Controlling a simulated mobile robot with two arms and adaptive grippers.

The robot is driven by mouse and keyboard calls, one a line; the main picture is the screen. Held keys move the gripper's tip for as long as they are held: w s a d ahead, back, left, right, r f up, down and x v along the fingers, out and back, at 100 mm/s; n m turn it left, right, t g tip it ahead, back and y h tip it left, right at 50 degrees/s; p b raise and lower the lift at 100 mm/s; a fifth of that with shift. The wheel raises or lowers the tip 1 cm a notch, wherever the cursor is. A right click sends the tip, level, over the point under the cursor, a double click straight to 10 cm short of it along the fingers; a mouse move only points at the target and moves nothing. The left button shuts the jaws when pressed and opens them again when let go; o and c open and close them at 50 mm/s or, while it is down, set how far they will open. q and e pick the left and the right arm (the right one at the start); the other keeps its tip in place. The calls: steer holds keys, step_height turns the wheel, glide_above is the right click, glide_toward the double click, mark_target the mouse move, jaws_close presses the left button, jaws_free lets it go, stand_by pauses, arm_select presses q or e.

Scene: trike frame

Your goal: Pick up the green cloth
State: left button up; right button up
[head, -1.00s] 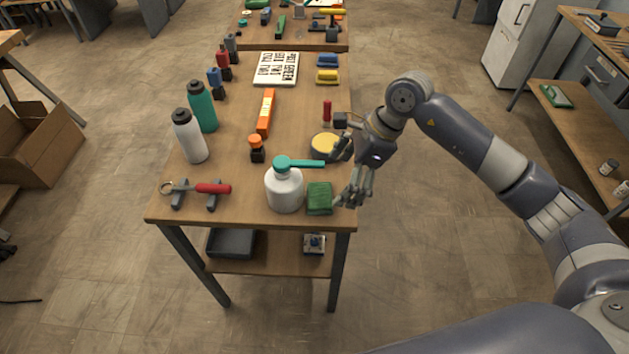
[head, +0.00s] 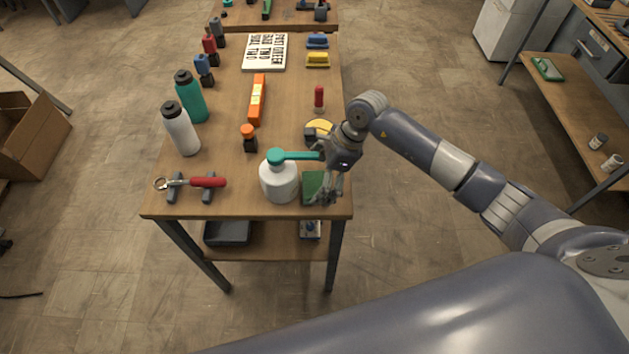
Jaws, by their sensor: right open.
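The green cloth (head: 312,183) lies folded near the front right corner of the wooden table (head: 225,205), just right of a white bottle with a teal pump top. I cannot tell whether the fingers touch the cloth. My left gripper is not in view.
The white pump bottle (head: 279,182) stands close left of the cloth, its teal spout reaching toward my right gripper. A red-handled tool (head: 207,182) rests on a stand at the front left.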

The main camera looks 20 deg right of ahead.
steer(key=shift+a+f, duration=0.3)
steer(key=shift+f, duration=0.3)
steer(key=c, duration=1.1)
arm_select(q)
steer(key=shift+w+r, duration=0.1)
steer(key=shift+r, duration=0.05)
arm_select(e)
steer(key=shift+c, duration=0.2)
steer(key=shift+r, duration=0.15)
steer(key=shift+w+r+b, duration=0.15)
steer(key=shift+r+b, duration=0.25)
steer(key=shift+r, duration=0.2)
steer(key=shift+b+v, duration=0.6)
steer(key=shift+v, duration=0.4)
arm_select(q)
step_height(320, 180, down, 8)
steer(key=b, duration=0.5)
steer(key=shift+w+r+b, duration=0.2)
steer(key=shift+b, duration=0.1)
arm_select(e)
steer(key=s+d, duration=0.2)
steer(key=d, duration=0.6)
steer(key=s+d, duration=0.1)
steer(key=d, duration=0.8)
steer(key=shift+s, duration=0.4)
